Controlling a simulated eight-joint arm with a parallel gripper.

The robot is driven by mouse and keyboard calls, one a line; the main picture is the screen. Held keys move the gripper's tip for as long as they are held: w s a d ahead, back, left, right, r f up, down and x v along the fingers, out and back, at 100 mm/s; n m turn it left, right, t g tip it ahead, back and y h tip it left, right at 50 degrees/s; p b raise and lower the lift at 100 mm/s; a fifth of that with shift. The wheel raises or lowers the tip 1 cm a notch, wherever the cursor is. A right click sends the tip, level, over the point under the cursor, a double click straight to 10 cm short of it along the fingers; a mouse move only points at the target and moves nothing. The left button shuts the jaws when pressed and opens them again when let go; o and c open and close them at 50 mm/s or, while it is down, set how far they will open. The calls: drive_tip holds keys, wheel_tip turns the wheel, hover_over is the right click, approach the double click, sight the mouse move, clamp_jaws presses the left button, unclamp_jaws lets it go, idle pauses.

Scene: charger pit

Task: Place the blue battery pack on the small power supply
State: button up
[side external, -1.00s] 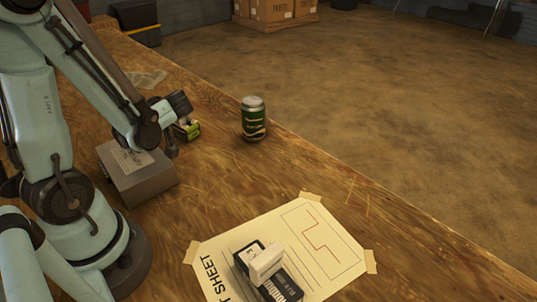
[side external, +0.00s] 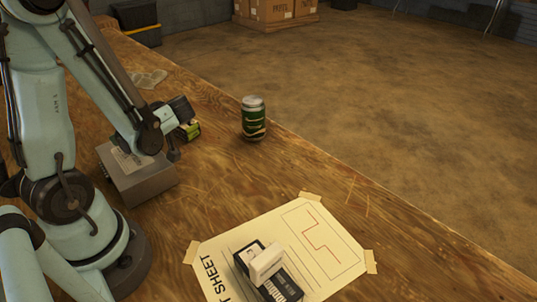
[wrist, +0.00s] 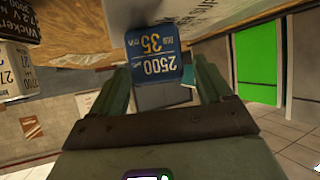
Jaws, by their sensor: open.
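The blue battery pack (wrist: 153,52), marked 2500 and 35, is ahead of my gripper (wrist: 163,76) in the wrist view. Its near end lies about between the fingertips, with gaps at both sides. My gripper is open. In the side view my gripper (side external: 182,112) is low over the table beyond a grey box with a paper label (side external: 152,184), which looks like the small power supply. The blue pack cannot be made out there; the wrist seems to hide it. A grey surface (wrist: 128,14) touches the pack's top edge in the wrist view.
A taped sheet (side external: 325,240) carries a black device (side external: 282,284) with a white block (side external: 266,263). Other packs (wrist: 15,75) show at left in the wrist view. The table between is clear.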

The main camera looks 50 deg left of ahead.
drive_tip(key=w+d+r+m+t+h, duration=0.2)
drive_tip(key=w+d+m+t+h, duration=0.3)
drive_tip(key=d+m, duration=0.6)
drive_tip(key=w+d+r+m+t+h, duration=0.3)
drive_tip(key=w+d+m+t+h, duration=0.3)
drive_tip(key=d+m, duration=0.5)
drive_tip(key=shift+w+d+r+m+t, duration=0.3)
drive_tip(key=shift+w+d+r+t, duration=0.1)
drive_tip(key=shift+w+t, duration=0.1)
